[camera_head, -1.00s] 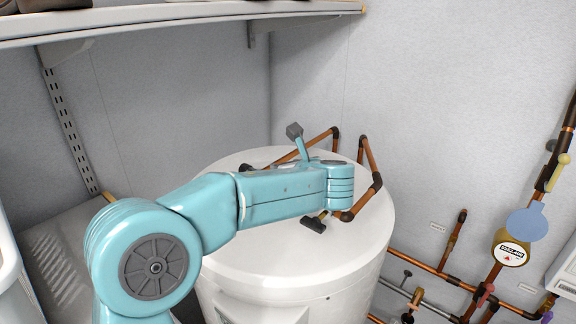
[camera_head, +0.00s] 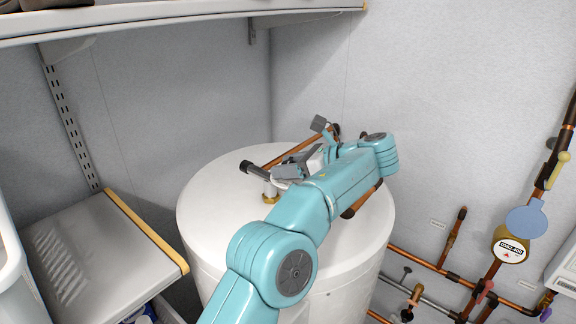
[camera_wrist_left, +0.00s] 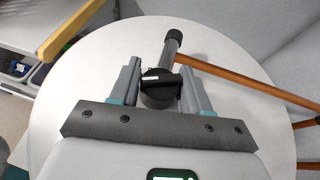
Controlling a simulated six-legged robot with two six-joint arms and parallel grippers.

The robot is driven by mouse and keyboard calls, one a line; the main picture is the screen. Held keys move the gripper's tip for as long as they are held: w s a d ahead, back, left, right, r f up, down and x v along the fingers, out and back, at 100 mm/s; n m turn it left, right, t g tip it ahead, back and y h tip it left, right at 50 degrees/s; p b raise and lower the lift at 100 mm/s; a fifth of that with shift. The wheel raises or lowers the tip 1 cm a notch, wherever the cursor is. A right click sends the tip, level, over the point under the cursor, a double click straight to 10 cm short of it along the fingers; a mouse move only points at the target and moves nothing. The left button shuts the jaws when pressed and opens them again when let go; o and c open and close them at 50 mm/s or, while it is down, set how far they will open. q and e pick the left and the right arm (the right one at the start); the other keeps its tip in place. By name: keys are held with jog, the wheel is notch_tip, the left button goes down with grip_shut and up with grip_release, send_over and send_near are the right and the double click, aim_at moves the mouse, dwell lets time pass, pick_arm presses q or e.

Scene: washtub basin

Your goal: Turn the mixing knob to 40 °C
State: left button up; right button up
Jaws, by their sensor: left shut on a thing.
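The mixing knob (camera_wrist_left: 158,88) is a dark round knob with a raised grip bar and a small pale mark, seen between my fingers in the left wrist view. It sits at a pipe fitting on top of the white tank (camera_head: 215,210). My left gripper (camera_head: 279,177) reaches over the tank top from the right side of the fitting; it also shows in the left wrist view (camera_wrist_left: 162,88). Its two grey fingers are shut on the knob, one on each side. The knob is largely hidden by the gripper in the head view. No temperature marking is readable. My right gripper is not in view.
A pipe stub with a black end (camera_head: 247,166) points left from the fitting, and a copper pipe (camera_head: 300,150) runs behind the gripper. More copper pipes and a round meter (camera_head: 511,247) are on the right wall. A grey shelf (camera_head: 100,260) stands left.

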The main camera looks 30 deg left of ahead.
pick_arm(q)
jog(key=shift+r+n+g, duration=0.25)
jog(key=shift+n+g, duration=0.25)
jog(key=shift+g, duration=0.1)
dwell(0.3)
jog(key=o, duration=0.8)
jog(key=shift+o, duration=0.7)
jog(key=shift+d, duration=0.2)
jog(key=shift+a+f, duration=0.1)
jog(key=shift+a, duration=0.1)
jog(key=shift+d, duration=0.1)
